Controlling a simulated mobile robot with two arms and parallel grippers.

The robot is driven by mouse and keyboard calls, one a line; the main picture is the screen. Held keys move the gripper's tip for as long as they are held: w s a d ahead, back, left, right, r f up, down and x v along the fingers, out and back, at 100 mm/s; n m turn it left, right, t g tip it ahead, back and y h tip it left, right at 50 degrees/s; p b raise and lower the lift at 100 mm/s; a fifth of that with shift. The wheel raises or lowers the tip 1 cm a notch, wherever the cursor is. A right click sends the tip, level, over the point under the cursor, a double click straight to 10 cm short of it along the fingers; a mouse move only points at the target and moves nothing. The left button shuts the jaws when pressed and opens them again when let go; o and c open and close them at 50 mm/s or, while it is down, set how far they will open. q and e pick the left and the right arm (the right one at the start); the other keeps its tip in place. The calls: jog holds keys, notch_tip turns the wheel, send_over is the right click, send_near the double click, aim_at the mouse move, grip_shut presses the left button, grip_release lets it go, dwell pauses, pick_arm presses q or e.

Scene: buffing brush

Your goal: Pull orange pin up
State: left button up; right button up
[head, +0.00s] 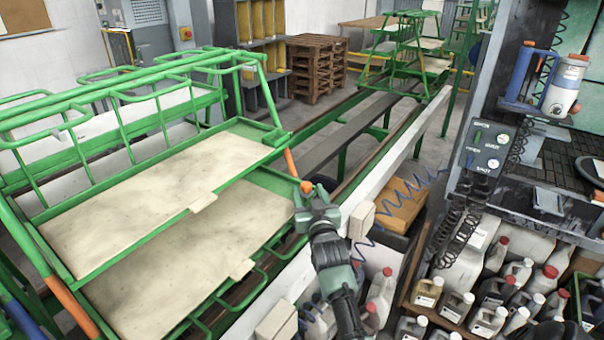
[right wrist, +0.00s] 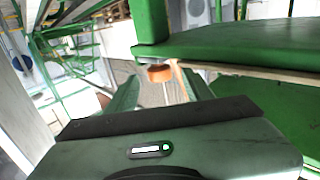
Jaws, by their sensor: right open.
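The orange pin (head: 306,186) shows as a small round orange cap at the front right corner of the green rack, just beyond my right gripper (head: 309,197). In the right wrist view the orange cap (right wrist: 160,73) sits above a thin pale stem, between the two fingers of my right gripper (right wrist: 162,92) as seen from there. The fingers are apart, one on each side. I cannot tell whether they touch the pin. My left gripper is not in view.
The green rack (head: 200,210) with pale shelves fills the left. A white rail (head: 405,150) runs beside my right arm. Several bottles (head: 490,320) stand at lower right, below a control box (head: 487,147). In the right wrist view a green rack edge (right wrist: 240,42) lies close to the pin.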

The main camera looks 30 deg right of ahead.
aim_at(307, 185)
jog(key=w, duration=0.2)
jog(key=d, duration=0.1)
jog(key=shift+w+r+p, duration=0.3)
jog(key=shift+w+r, duration=0.1)
jog(key=shift+f+x, duration=0.25)
jog(key=shift+x, duration=0.95)
jog(key=shift+w+d, duration=0.3)
jog(key=shift+w, duration=0.2)
grip_shut()
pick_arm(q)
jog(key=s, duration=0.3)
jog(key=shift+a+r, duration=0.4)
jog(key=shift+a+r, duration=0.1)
